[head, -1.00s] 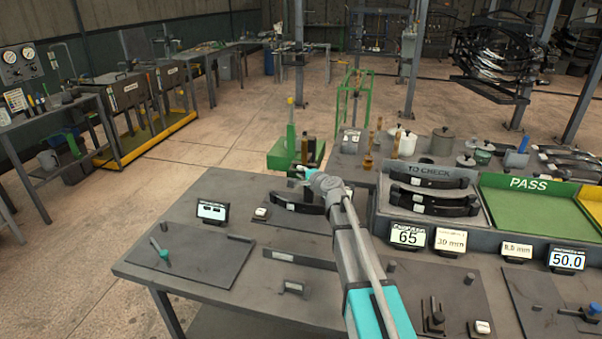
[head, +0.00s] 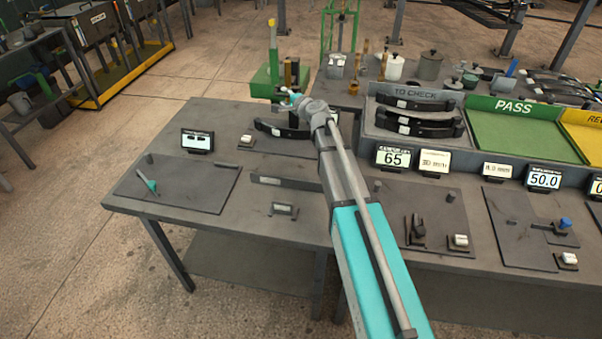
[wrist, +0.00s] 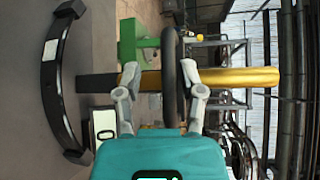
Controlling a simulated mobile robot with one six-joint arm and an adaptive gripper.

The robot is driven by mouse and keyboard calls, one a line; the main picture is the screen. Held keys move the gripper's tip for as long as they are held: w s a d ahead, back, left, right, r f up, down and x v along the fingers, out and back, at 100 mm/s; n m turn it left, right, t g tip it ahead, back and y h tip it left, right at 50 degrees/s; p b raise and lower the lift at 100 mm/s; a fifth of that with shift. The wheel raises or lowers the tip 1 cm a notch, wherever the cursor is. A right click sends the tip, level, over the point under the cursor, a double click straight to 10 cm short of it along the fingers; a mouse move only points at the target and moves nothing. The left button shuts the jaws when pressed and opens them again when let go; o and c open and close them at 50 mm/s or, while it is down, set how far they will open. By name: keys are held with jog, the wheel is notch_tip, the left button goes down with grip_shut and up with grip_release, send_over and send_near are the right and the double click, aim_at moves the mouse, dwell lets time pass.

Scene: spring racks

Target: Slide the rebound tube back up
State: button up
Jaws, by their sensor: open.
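In the head view a green stand (head: 262,84) with an upright yellow-tipped post stands behind the left table, with a short brass tube (head: 288,72) upright beside it. I take this tube to be the rebound tube. My gripper (head: 291,100) is just in front of the stand, small in this view. In the wrist view, which is turned sideways, my gripper (wrist: 160,77) has its two fingers apart. A gold-brown tube (wrist: 235,77) with a dark end crosses beyond them, and a dark loop (wrist: 171,50) crosses it. I cannot tell whether the fingers touch either.
A black curved spring leaf (head: 280,130) lies on the table (head: 225,180) below my gripper. More leaves sit in the TO CHECK rack (head: 385,125) at right, beside a green PASS tray (head: 512,137). Small displays and fixtures stand on the table. Open floor lies left.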

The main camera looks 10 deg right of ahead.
jog(key=shift+f+b, duration=2)
jog(key=shift+f, duration=0.25)
jog(key=p+v, duration=0.3)
jog(key=v, duration=1.1)
jog(key=s+a+f+n+g, duration=0.1)
jog(key=s+f+n+g, duration=0.1)
jog(key=s+f+n, duration=0.1)
jog(key=s+a+f+n+g+h+b, duration=0.1)
jog(key=s+a+f+n+g, duration=0.1)
jog(key=s+f+n+g, duration=0.1)
jog(key=s+a+f+n+g+h, duration=0.1)
jog(key=s+f+n+g, duration=0.1)
jog(key=s+f, duration=0.3)
jog(key=shift+s+a+f+n+g, duration=0.1)
jog(key=shift+n+g, duration=0.1)
jog(key=shift+n, duration=0.2)
jog(key=shift+s+a+n+g, duration=0.1)
jog(key=shift+s+n+g, duration=0.1)
jog(key=shift+n, duration=0.2)
jog(key=shift+s+d+f+n+g+h, duration=0.3)
jog(key=shift+s+f+g, duration=0.1)
jog(key=shift+s+f, duration=0.2)
jog(key=shift+r, duration=0.1)
